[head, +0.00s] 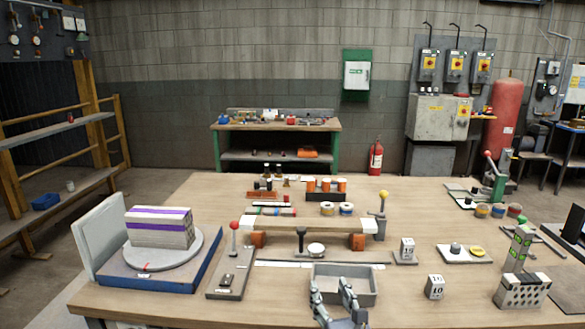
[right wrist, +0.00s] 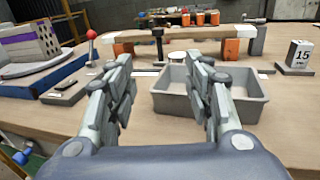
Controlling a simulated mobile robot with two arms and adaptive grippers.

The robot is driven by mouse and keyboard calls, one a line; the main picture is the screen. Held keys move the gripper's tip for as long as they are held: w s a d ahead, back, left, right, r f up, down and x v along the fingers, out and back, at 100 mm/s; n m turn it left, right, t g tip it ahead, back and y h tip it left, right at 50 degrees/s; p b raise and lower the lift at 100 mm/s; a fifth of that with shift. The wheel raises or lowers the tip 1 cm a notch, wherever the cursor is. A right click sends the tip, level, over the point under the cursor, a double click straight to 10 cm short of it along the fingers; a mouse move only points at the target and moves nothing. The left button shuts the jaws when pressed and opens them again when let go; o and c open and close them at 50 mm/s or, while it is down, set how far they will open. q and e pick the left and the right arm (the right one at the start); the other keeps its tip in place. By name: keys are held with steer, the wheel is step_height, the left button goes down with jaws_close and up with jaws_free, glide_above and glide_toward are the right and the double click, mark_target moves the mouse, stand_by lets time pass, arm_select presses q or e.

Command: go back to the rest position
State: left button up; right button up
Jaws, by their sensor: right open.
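My right gripper (head: 329,285) is at the bottom middle of the head view, open, with nothing between its fingers. It also shows in the right wrist view (right wrist: 162,65), its two fingers wide apart. A grey open tray (head: 365,299) lies just beyond it; in the right wrist view the right finger covers part of this tray (right wrist: 245,92). I cannot tell whether they touch. A pale block with purple bands (head: 160,228) sits on a round grey turntable (head: 193,254) at the left. Holes show in its side in the right wrist view (right wrist: 48,42). My left gripper is not in view.
A raised wooden beam (head: 310,222) spans the middle of the table, near a red-knobbed lever (head: 234,228). A number block (head: 435,287) and a holed grey block (head: 522,292) stand at the right.

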steer(key=s+d+f+m+g+h, duration=0.2)
steer(key=s+d+f+m+g, duration=0.15)
steer(key=s+f+m, duration=0.45)
steer(key=s+d+f+m+g+h, duration=0.25)
steer(key=s+d+f+m, duration=0.2)
steer(key=m, duration=0.75)
steer(key=s+d+f+m+g, duration=0.1)
steer(key=s+f+m+g, duration=0.15)
steer(key=s+m, duration=0.4)
steer(key=s+d+f+m+g+y, duration=0.1)
steer(key=s+d+m+g, duration=0.2)
steer(key=s, duration=0.7)
steer(key=s+f+m+g, duration=0.2)
steer(key=s+m+g, duration=0.1)
steer(key=s+m, duration=0.4)
step_height(320, 180, down, 26)
steer(key=s+p, duration=0.2)
steer(key=s, duration=0.1)
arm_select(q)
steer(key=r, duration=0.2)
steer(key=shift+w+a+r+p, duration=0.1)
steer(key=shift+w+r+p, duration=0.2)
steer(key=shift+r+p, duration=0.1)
arm_select(e)
steer(key=s+d+f+n+g, duration=0.1)
steer(key=s+d+f+g, duration=0.1)
steer(key=s+f, duration=1.2)
steer(key=shift+s+d, duration=0.35)
steer(key=shift+s, duration=0.7)
